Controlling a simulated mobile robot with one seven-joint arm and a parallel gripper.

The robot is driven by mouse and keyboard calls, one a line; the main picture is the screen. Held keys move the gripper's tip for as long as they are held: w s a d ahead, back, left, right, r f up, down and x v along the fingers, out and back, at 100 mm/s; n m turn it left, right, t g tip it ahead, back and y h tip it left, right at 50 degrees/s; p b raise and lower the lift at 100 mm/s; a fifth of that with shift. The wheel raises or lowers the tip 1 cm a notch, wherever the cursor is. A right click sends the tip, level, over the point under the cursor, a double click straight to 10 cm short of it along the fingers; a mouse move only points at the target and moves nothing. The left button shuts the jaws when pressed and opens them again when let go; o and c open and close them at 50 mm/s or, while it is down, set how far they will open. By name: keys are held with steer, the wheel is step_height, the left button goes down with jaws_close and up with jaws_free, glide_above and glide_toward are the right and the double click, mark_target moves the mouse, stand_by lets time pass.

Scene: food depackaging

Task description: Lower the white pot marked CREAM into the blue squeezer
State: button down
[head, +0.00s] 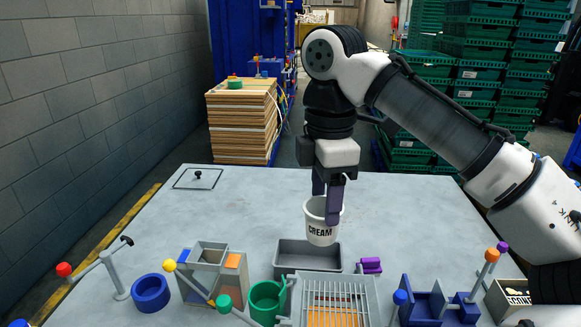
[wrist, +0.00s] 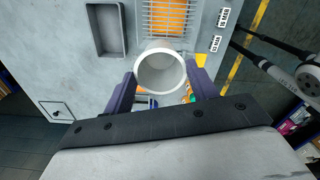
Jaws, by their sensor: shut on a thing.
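The blue squeezer (head: 440,306) stands on the table at the lower right of the head view, right of and nearer than the pot. The pot is apart from it. I cannot make the squeezer out clearly in the wrist view.
A grey tray (head: 307,247) lies below the pot. A wire grid over orange (head: 333,294) is nearer. A green cup (head: 267,299), a blue ring (head: 151,294) and a grey stand with levers (head: 205,265) are at left. The table's far part (head: 255,195) is mostly clear.

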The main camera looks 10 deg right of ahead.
steer(key=d+f, duration=0.6)
steer(key=d, duration=0.6)
steer(key=d+f, duration=0.7)
steer(key=d, duration=0.5)
steer(key=shift+w, duration=0.2)
step_height(320, 180, down, 8)
steer(key=b, duration=0.3)
steer(key=shift+b, duration=0.3)
stand_by(0.5)
steer(key=shift+f+b, duration=1.2)
steer(key=shift+f, duration=1.3)
stand_by(1.4)
